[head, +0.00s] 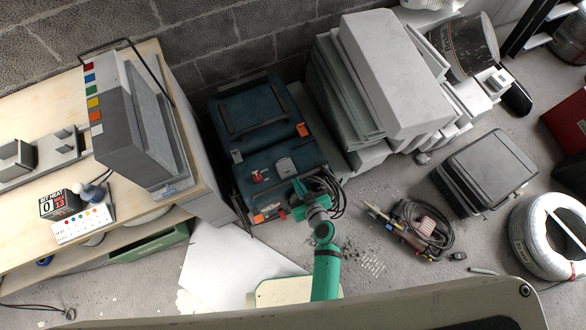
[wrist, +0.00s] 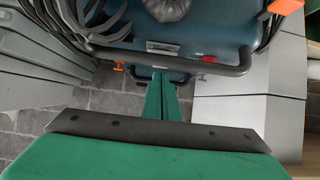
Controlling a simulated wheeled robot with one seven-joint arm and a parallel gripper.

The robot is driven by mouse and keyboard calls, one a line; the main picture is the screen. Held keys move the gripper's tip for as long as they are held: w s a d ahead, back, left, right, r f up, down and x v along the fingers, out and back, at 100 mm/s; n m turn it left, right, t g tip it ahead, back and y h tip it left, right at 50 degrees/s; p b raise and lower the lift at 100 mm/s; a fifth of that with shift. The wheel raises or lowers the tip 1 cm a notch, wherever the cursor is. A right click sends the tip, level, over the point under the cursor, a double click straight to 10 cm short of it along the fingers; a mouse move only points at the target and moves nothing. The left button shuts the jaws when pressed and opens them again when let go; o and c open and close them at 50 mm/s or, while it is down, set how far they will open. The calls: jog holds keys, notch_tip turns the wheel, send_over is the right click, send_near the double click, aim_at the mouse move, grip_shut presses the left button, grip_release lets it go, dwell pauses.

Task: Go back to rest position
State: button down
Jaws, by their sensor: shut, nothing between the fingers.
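My gripper (wrist: 161,80) shows in the wrist view as two green fingers pressed together, with nothing between them. In the head view my green arm reaches up from the bottom middle, and the gripper (head: 299,190) is over the front part of a dark blue case (head: 262,112). In the wrist view the blue case (wrist: 215,28) fills the top, with its dark handle bar just beyond the fingertips. I cannot tell whether the fingertips touch the case.
A workbench (head: 130,205) with a grey device (head: 130,140) stands at left. Stacked pale slabs (head: 390,75) are right of the case. A black box (head: 487,170), a coiled cable with tools (head: 412,226) and a white conduit reel (head: 540,240) lie on the floor at right.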

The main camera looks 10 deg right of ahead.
jog(key=shift+s+d, duration=0.2)
jog(key=shift+s, duration=0.25)
